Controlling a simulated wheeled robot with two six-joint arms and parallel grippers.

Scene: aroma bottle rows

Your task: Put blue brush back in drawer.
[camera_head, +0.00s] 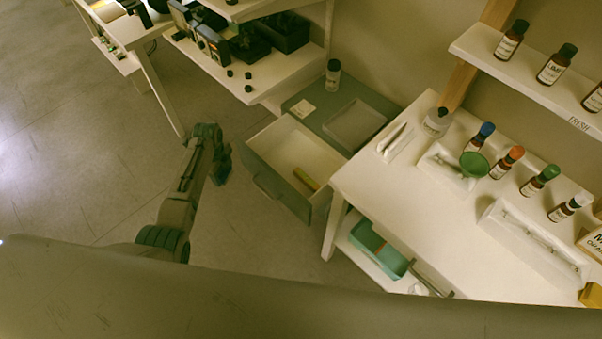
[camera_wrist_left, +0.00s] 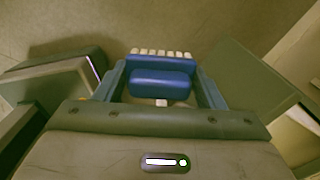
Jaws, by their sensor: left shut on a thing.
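The blue brush (camera_wrist_left: 160,78) with pale bristles is between the fingers of my left gripper (camera_wrist_left: 160,92) in the left wrist view. The gripper is shut on it. In the head view my left gripper (camera_head: 222,164) is in the air to the left of the open drawer (camera_head: 262,190), outside it. The brush cannot be made out clearly there. The drawer is pulled out of a grey-green cabinet (camera_head: 378,97) and has a pale inside. A yellow item (camera_head: 306,179) lies in it near its front right corner. My right gripper is not in view.
A white table (camera_head: 450,235) with several bottles, a green funnel (camera_head: 473,164) and trays stands right of the drawer. A teal box (camera_head: 378,249) sits on its lower shelf. A shelf unit (camera_head: 245,88) with dark bins stands behind. Open floor (camera_head: 80,150) lies to the left.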

